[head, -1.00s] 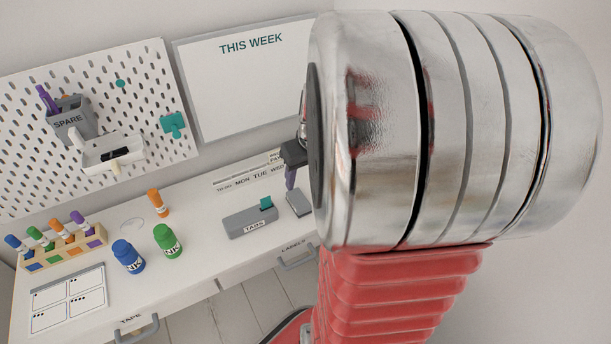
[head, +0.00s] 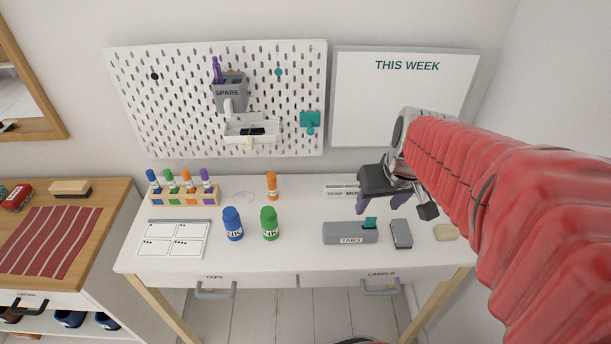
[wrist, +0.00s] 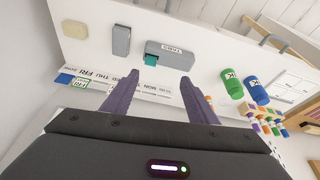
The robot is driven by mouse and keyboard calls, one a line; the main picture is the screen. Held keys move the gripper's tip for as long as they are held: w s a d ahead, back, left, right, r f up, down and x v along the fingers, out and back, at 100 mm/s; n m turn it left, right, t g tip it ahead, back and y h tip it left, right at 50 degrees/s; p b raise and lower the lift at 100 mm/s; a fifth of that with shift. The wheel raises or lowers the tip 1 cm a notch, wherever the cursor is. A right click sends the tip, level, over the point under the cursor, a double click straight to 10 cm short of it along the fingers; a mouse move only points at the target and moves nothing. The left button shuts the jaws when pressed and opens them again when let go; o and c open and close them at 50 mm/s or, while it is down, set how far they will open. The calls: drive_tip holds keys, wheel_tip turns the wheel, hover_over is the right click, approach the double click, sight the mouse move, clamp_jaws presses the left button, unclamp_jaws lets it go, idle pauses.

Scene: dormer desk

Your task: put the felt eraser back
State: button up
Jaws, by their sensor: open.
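A grey block (head: 401,234), which looks like the felt eraser, lies on the white desk right of the grey TABS box (head: 342,233). It also shows in the wrist view (wrist: 121,41). A cream block (head: 445,232) lies further right; I cannot tell for certain which of the two is the eraser. My gripper (head: 375,211) is open and empty, above the back of the desk, with its purple fingers pointing down. In the wrist view, the TABS box (wrist: 170,54) and grey block lie beyond the fingertips (wrist: 158,80). The whiteboard (head: 405,105) hangs behind.
A marker rack (head: 184,196) is at the left. The pegboard (head: 180,110) carries a SPARE cup (head: 228,93) and white tray (head: 262,130). Day-name strips lie under my gripper.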

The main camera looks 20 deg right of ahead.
drive_tip(key=s+a+r+n, duration=0.1)
drive_tip(key=s+a+r, duration=0.1)
drive_tip(key=a, duration=0.5)
drive_tip(key=s+a+r+n+t, duration=0.1)
drive_tip(key=s+a+r, duration=0.2)
drive_tip(key=s+a, duration=0.2)
drive_tip(key=shift+a+r+t+y, duration=0.3)
drive_tip(key=shift+a+r+y, duration=0.1)
drive_tip(key=shift+a, duration=0.8)
